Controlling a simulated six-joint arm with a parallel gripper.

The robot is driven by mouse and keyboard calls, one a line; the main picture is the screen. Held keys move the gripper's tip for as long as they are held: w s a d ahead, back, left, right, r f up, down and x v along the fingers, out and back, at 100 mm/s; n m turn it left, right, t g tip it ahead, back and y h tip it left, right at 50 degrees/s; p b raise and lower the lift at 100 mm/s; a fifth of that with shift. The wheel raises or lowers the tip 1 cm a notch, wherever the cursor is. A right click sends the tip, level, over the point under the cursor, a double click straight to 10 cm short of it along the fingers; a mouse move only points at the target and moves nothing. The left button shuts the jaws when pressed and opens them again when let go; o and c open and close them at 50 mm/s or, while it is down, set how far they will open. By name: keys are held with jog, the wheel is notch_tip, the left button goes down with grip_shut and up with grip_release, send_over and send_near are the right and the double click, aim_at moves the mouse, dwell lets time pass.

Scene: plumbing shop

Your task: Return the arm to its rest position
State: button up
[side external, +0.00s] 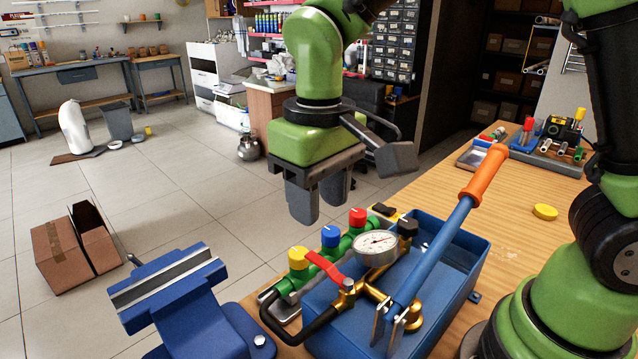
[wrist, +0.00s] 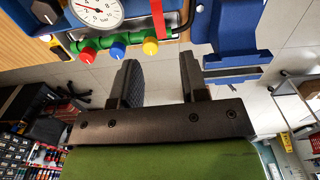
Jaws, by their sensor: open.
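My gripper (side external: 318,203) hangs in the air above and behind the manifold, with its fingers pointing down. In the wrist view my gripper (wrist: 160,80) shows two dark fingers apart with nothing between them. Below it is a green manifold (side external: 328,262) with yellow, blue and red knobs. The manifold also shows in the wrist view (wrist: 103,41), beyond the fingertips. My gripper does not appear to touch any of these.
A blue test pump (side external: 452,255) with a gauge (side external: 377,247) and an orange-handled lever (side external: 483,173) stands on the wooden bench (side external: 520,215). A blue vise (side external: 180,300) is at the front left. A yellow disc (side external: 545,212) and a tool tray lie on the right.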

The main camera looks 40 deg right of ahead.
jog(key=shift+r, duration=0.85)
jog(key=s+d+r+m+t+y, duration=0.1)
jog(key=s+d+r+m+t, duration=0.1)
jog(key=s, duration=0.4)
jog(key=s+d+r+m+t+y, duration=0.1)
jog(key=s+d+r+m+t, duration=0.1)
jog(key=s+d+r+t, duration=0.3)
jog(key=shift+s+d, duration=0.6)
jog(key=shift+d, duration=0.15)
